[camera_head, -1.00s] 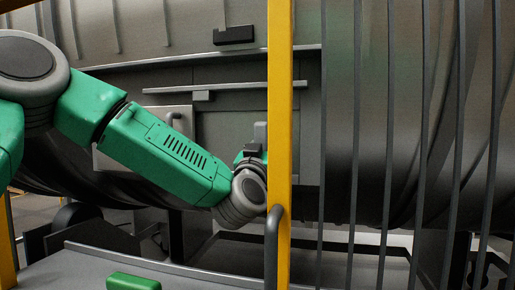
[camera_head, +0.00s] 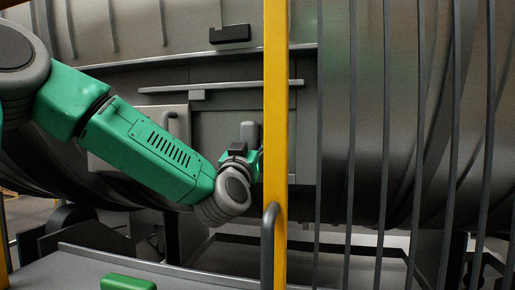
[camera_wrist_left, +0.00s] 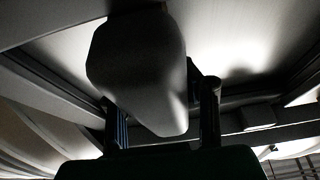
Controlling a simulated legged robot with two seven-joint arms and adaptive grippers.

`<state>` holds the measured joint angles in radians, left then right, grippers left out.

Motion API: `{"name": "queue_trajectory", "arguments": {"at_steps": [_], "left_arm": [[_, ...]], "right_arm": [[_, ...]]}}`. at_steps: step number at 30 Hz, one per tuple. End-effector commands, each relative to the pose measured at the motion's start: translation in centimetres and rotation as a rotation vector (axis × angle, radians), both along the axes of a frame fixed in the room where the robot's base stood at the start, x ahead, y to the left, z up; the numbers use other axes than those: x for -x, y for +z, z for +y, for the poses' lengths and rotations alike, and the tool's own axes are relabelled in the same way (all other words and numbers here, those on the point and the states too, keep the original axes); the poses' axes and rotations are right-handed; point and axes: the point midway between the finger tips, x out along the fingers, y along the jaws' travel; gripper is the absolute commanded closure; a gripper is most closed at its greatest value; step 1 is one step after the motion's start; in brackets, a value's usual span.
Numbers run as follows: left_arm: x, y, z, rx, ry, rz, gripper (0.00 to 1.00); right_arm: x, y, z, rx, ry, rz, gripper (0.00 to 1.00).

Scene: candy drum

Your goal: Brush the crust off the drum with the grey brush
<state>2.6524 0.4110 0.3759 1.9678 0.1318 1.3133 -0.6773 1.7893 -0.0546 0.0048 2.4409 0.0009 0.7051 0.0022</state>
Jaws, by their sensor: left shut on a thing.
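The big grey drum (camera_head: 385,120) fills the back of the head view, behind a yellow post and dark bars. My left arm reaches in from the left, and my left gripper (camera_head: 246,152) is just left of the yellow post, in front of the drum's recessed panel. It is shut on the grey brush (camera_head: 249,133), whose upper part shows as a small grey block. In the left wrist view the brush (camera_wrist_left: 140,75) is a large grey body between the two dark fingers. Its bristles and any contact with the drum cannot be made out. I cannot clearly tell any crust. My right gripper is not in view.
The yellow post (camera_head: 275,110) stands close to the gripper's right, with a dark curved handle (camera_head: 269,245) low on it. Several dark vertical bars (camera_head: 386,130) guard the right side. A grey hatch panel (camera_head: 110,150) lies behind my forearm. A green block (camera_head: 128,283) is at bottom.

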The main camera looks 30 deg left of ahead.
Motion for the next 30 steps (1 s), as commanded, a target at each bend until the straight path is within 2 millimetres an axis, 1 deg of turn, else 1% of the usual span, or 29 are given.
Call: {"name": "queue_trajectory", "arguments": {"at_steps": [8, 16, 24, 30], "left_arm": [[0.3, 0.0, 2.3, 0.001, 0.002, -0.001, 0.92], [0.4, 0.0, 3.4, 0.0, 0.003, -0.001, 0.92], [0.8, 0.0, 5.5, 0.0, 0.004, -0.001, 0.92], [0.9, -0.1, 5.9, 0.0, 0.003, 0.0, 0.92]], "right_arm": [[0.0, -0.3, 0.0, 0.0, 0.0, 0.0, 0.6], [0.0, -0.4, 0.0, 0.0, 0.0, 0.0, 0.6], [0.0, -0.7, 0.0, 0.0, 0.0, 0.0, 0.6], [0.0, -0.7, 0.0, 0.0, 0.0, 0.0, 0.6]]}}
